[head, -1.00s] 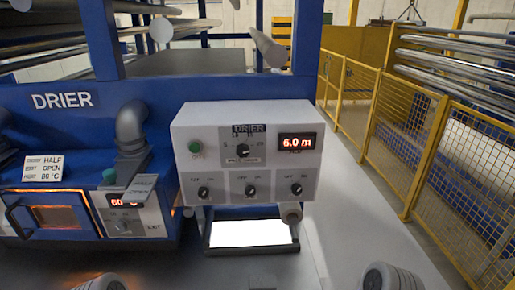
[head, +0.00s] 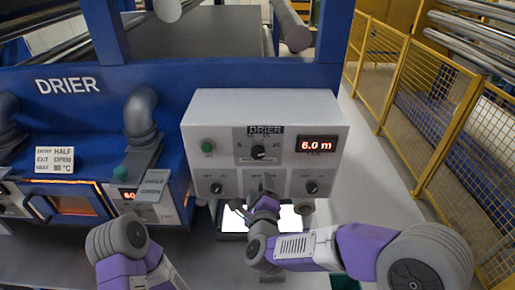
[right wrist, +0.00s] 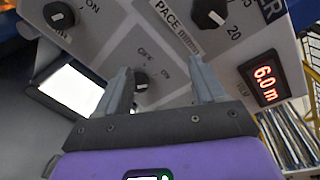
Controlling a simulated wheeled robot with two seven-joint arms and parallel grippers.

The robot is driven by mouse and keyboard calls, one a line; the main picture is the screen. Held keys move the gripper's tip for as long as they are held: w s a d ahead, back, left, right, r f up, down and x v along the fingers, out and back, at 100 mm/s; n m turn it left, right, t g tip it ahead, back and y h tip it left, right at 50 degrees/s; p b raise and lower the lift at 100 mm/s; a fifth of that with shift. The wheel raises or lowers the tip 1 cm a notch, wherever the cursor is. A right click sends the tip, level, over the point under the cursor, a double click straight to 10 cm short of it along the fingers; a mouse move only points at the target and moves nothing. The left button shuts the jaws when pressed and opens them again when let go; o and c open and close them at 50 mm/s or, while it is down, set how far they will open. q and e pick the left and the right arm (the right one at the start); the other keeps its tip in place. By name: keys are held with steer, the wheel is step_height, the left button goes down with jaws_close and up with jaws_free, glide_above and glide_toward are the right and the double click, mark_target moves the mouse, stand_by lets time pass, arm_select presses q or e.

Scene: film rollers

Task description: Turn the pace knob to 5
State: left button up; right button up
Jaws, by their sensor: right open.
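The pace knob (head: 258,151) is a black knob in the upper middle of the white DRIER panel (head: 330,110), on a grey scale plate. In the right wrist view the pace knob (right wrist: 210,13) is at the top edge, beside the PACE label, with a white mark on it. The red display (head: 317,145) reads 6.0 m. My right gripper (head: 265,188) is in front of the lower middle of the panel, below the pace knob. In the right wrist view its fingers (right wrist: 163,80) are apart and empty. My left gripper is out of view.
A small OFF/ON knob (right wrist: 141,80) shows between the fingers in the wrist view; my gripper hides it in the head view. Similar knobs sit left (head: 216,188) and right (head: 311,187). A green button (head: 208,147) is at the upper left. A yellow fence (head: 415,100) stands at right.

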mark_target(258, 155)
step_height(258, 155, up, 7)
steer(key=s+m+t, duration=0.1)
steer(key=m+t, duration=0.1)
steer(key=m, duration=0.2)
steer(key=shift+h, duration=0.4)
steer(key=w+p, duration=0.1)
steer(key=w, duration=0.3)
steer(key=w+p, duration=0.1)
steer(key=w, duration=0.2)
steer(key=shift+w+a+p, duration=0.1)
steer(key=shift+a+p, duration=0.2)
steer(key=shift+p, duration=0.05)
